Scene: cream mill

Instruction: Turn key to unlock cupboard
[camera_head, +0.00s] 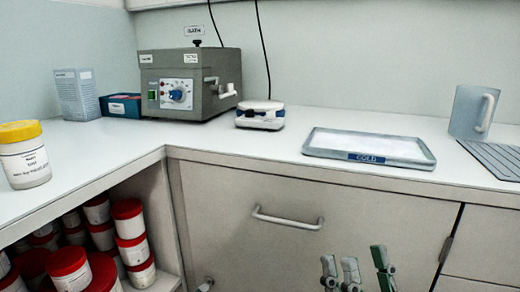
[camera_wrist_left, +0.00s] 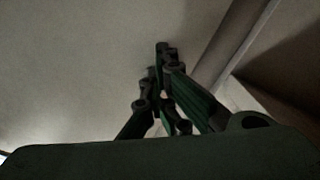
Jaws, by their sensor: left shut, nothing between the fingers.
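The grey cupboard front (camera_head: 230,200) is closed, with a horizontal bar handle (camera_head: 287,218) near its top. A small pale fitting (camera_head: 205,284) shows low at the left, cut by the frame edge; I cannot tell whether it is the key. My left gripper (camera_wrist_left: 163,60) shows in the left wrist view, shut and empty, near a plain pale surface (camera_wrist_left: 75,70). No clear key shows in either view.
The counter holds a grey machine (camera_head: 190,85), a small white device (camera_head: 260,115), a blue-labelled tray (camera_head: 425,160), a jug (camera_head: 470,112) and a yellow-lidded tub (camera_head: 24,160). Red-lidded tubs (camera_head: 130,230) fill the open shelf at lower left. A dark fitting (camera_head: 444,248) is at the right.

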